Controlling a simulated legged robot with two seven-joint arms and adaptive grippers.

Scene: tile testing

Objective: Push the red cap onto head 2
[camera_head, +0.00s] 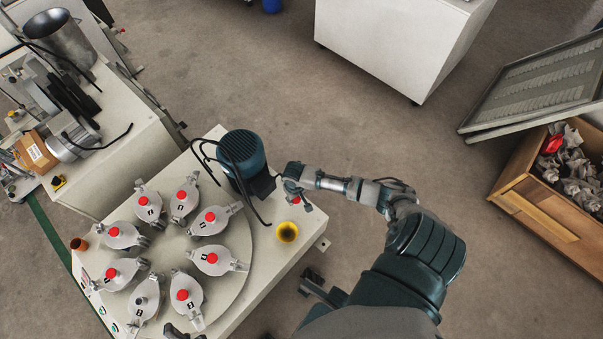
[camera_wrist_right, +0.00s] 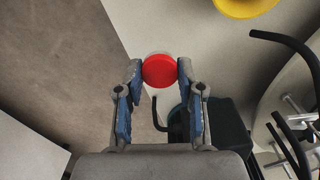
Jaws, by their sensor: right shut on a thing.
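My right gripper (camera_head: 300,199) is shut on a red cap (camera_wrist_right: 159,71), held between its two fingertips in the right wrist view. It is over the upper right part of the white table, beside the blue motor and away from the round plate. Several grey heads stand in a ring on the round plate (camera_head: 192,262). Most wear red caps; the head at the bottom of the ring (camera_head: 145,300) shows a bare grey top. Its number is too small to read. A dark grey part at the bottom edge looks like my left gripper (camera_head: 178,331); its jaws are unclear.
A blue motor (camera_head: 241,152) with a dark cable stands behind the plate. A yellow cup (camera_head: 287,232) is on the table near my right gripper. An orange-brown cup (camera_head: 79,244) is at the left. A wooden crate (camera_head: 535,204) with grey parts stands at the right.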

